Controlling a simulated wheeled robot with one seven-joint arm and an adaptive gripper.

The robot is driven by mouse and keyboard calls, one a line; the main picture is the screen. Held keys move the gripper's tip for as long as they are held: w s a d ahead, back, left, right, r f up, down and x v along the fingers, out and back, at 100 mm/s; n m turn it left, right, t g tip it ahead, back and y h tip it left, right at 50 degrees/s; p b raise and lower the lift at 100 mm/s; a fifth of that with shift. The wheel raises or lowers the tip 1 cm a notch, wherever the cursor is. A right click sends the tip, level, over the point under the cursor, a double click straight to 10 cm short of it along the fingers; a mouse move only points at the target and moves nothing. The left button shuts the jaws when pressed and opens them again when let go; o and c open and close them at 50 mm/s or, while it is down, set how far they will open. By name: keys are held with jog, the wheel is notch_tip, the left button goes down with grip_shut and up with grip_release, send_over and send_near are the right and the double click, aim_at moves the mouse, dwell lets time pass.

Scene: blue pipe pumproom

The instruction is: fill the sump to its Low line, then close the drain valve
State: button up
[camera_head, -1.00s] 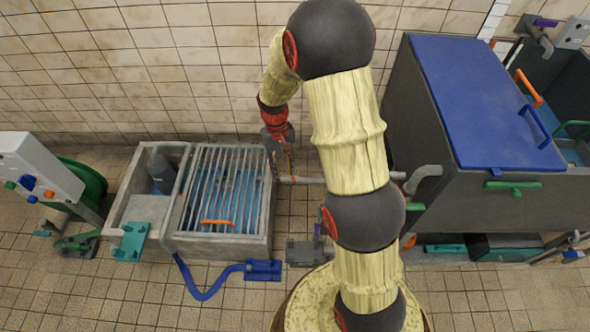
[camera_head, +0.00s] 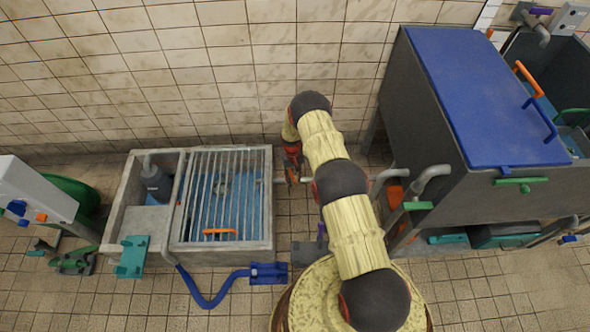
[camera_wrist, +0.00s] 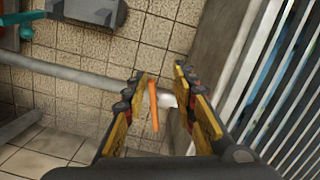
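The sump (camera_head: 262,240) is a grey concrete basin at centre left, with a barred grating (camera_head: 205,190) over its right part. Blue shows beneath the bars; I cannot make out a Low line or the water level. A grey pipe (camera_head: 308,179) leaves the sump's right wall. In the wrist view an orange lever (camera_wrist: 154,106) stands by that pipe (camera_wrist: 75,75), near a pale fitting at the sump wall; it looks like the drain valve's handle. My gripper (camera_wrist: 163,90) is open, with the lever between its fingers in the picture. I cannot tell whether they touch it.
A dark tank with a blue lid (camera_head: 485,95) stands at the right. The sump's left part holds a grey pump-like unit (camera_head: 155,180). A tiled wall (camera_head: 200,60) closes the back.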

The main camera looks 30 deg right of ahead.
notch_tip(320, 180, up, 2)
jog(key=t, duration=0.1)
send_over(292, 174)
jog(key=shift+s+a, duration=0.15)
jog(key=shift+s, duration=0.1)
jog(key=shift+w+f+t, duration=0.2)
jog(key=shift+w+t, duration=0.1)
notch_tip(292, 174, down, 8)
jog(key=b, duration=0.3)
jog(key=shift+w+r, duration=0.1)
jog(key=shift+r, duration=0.15)
jog(key=c, duration=0.3)
jog(key=c, duration=0.4)
grip_shut()
